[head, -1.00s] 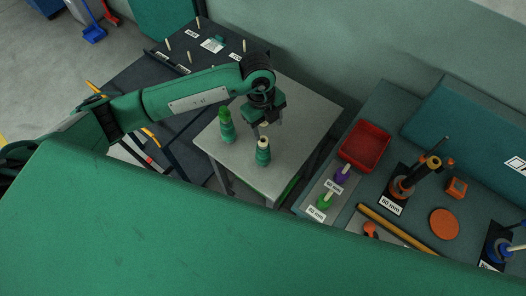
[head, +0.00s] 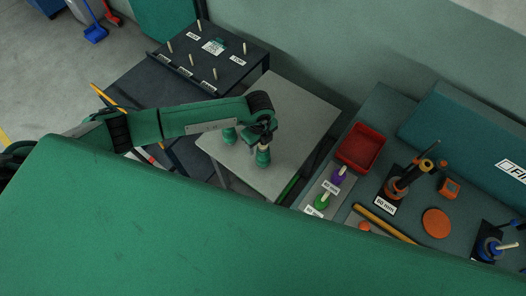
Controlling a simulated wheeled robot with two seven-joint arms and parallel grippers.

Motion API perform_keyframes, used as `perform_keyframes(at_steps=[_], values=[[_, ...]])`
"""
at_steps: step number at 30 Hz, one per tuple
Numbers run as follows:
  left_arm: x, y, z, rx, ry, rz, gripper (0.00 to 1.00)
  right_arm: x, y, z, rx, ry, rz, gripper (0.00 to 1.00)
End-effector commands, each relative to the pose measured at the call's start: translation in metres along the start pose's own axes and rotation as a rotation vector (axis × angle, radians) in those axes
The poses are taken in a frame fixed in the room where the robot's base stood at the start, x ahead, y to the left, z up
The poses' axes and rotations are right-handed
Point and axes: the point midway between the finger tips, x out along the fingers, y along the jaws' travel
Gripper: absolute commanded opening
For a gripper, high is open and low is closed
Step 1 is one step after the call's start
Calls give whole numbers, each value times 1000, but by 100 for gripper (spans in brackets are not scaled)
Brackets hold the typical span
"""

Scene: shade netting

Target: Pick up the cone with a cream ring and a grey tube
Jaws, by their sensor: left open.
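A green cone (head: 263,159) with a cream band at its top stands upright on the small grey table (head: 292,110). Any grey tube at its top is hidden or too small to tell. A second green cone (head: 229,137) stands to its left, and my left arm covers its top. My left gripper (head: 265,142) is open and points down at the top of the cream-banded cone. I cannot tell whether the fingers touch it. My right gripper is out of view.
A dark board with upright pegs (head: 215,62) stands behind the table. To the right, a bench holds a red tray (head: 361,147), purple (head: 338,177) and green (head: 321,201) pieces, an orange disc (head: 437,223) and a yellow rod (head: 385,222).

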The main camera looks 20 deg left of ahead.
Motion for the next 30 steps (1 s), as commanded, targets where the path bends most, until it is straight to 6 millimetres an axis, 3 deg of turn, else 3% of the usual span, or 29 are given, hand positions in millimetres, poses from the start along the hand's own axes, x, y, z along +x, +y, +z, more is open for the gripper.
perform_keyframes(at_steps=[1,7,15,23,30], values=[[2,0,-2,0,1,2,61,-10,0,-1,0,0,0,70],[24,-1,-1,-1,0,0,61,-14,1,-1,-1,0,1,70],[28,0,-1,0,0,-1,61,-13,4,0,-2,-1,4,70],[28,-1,-1,0,0,-1,12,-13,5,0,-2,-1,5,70],[27,-1,-1,0,0,-2,10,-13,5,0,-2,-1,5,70]])
